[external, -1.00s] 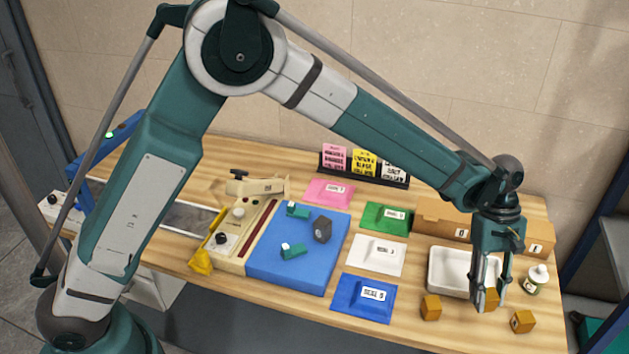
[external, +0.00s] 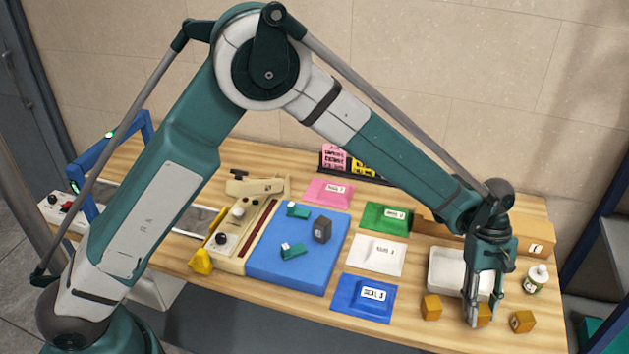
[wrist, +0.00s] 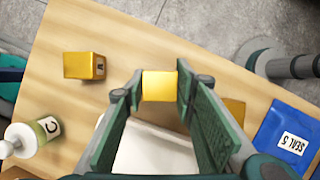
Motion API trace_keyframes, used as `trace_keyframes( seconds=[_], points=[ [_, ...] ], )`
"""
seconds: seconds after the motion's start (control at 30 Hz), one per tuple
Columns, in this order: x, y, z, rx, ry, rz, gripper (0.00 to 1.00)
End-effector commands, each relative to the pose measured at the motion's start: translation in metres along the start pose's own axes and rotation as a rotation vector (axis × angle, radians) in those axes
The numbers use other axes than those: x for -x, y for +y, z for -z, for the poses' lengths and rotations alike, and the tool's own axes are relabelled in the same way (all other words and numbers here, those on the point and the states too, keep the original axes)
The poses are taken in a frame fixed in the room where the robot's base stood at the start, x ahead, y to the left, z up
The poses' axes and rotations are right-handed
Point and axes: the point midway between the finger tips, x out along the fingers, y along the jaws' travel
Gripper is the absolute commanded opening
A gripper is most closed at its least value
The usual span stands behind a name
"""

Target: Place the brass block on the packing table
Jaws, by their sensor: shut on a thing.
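A brass-yellow block (wrist: 160,86) is between the two fingers of my gripper (external: 484,315), which is shut on it. In the external view the fingers partly cover this block (external: 485,314). The block is low over the front right part of the wooden table (external: 405,318), in front of the white tray. I cannot tell whether its underside touches the wood. Two similar yellow blocks stand on the table, one to the left (external: 431,307) and one to the right (external: 522,321) of my gripper. The right one bears a dark mark, also seen in the wrist view (wrist: 85,66).
The white tray (external: 440,270) is just behind my gripper, with a small white-capped bottle (external: 535,279) to its right. A blue packet (external: 363,298) lies left of the blocks. The table's front edge is close.

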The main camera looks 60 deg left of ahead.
Motion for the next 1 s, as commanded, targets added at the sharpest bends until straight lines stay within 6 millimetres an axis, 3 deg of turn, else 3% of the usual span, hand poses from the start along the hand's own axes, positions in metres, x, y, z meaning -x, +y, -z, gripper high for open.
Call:
trace_keyframes(
  seconds=[0.2, 0.63, 0.67, 0.77, 1.0],
  points=[
    [-0.014, 0.000, 0.006, 0.000, 0.000, 0.000, 0.08],
    [-0.018, 0.000, 0.007, 0.000, 0.000, 0.000, 0.08],
    [-0.018, 0.000, 0.007, 0.000, 0.000, 0.000, 0.29],
    [-0.017, 0.000, 0.007, 0.000, 0.000, 0.000, 0.42],
    [-0.017, 0.000, 0.007, 0.000, 0.000, 0.000, 0.42]
  ],
)
